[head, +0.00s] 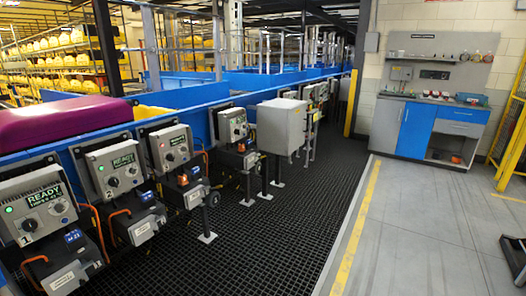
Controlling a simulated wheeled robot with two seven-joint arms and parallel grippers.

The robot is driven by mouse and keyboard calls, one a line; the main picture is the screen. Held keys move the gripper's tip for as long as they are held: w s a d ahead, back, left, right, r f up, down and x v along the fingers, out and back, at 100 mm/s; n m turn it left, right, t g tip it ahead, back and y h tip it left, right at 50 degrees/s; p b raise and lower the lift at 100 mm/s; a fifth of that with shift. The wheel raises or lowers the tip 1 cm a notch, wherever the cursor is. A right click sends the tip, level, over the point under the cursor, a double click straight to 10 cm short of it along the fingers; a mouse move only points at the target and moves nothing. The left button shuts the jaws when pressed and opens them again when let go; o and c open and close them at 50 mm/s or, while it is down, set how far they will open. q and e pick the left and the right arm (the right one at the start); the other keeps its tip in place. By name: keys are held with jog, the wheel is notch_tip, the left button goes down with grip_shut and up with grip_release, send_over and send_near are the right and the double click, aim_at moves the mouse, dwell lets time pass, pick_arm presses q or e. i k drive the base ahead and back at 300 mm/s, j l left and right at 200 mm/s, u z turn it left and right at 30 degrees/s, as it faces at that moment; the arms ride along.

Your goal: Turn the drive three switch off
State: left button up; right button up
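A row of grey drive control boxes stands along the blue conveyor on the left. A fourth box (232,125) stands farther along. Neither of my grippers is in view.
A purple rounded load (60,120) sits on the blue conveyor (190,96). A grey cabinet (281,126) on legs stands beyond the boxes. Black grating floor (270,230) in front of them is open. A blue and grey workbench (428,128) stands at the back right.

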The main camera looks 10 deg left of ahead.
aim_at(170, 157)
jog(key=i+u, duration=0.1)
jog(key=i, duration=0.8)
jog(key=i+l+u, duration=0.1)
jog(key=i, duration=0.8)
jog(key=i+l, duration=0.05)
jog(key=l, duration=0.05)
